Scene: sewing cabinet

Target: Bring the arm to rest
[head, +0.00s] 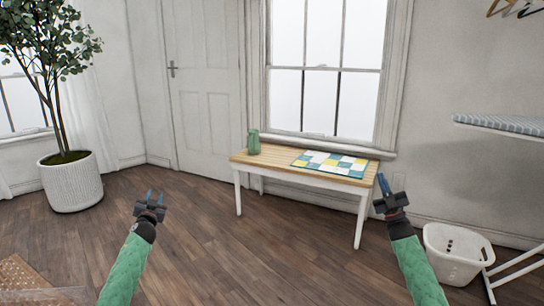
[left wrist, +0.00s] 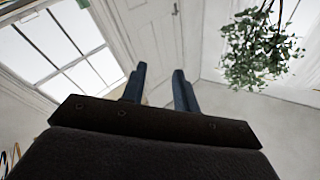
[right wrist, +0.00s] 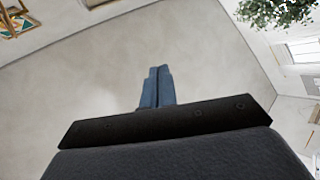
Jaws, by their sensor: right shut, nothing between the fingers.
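My left gripper (head: 154,197) is raised over the wood floor at the left of the head view, with nothing in it. In the left wrist view its two blue fingers (left wrist: 159,88) stand apart with a clear gap. My right gripper (head: 383,184) is raised near the right end of the bench in the head view, in front of it in the picture. In the right wrist view its fingers (right wrist: 157,88) are together with nothing between them. Both arms reach up from the bottom of the head view, apart from each other.
A wooden bench (head: 270,163) under the window bears a green vase (head: 253,142) and a patchwork cloth (head: 330,163). A white basket (head: 455,255) and an ironing board (head: 500,124) are at right. A potted tree (head: 72,182) is at left. The middle floor is clear.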

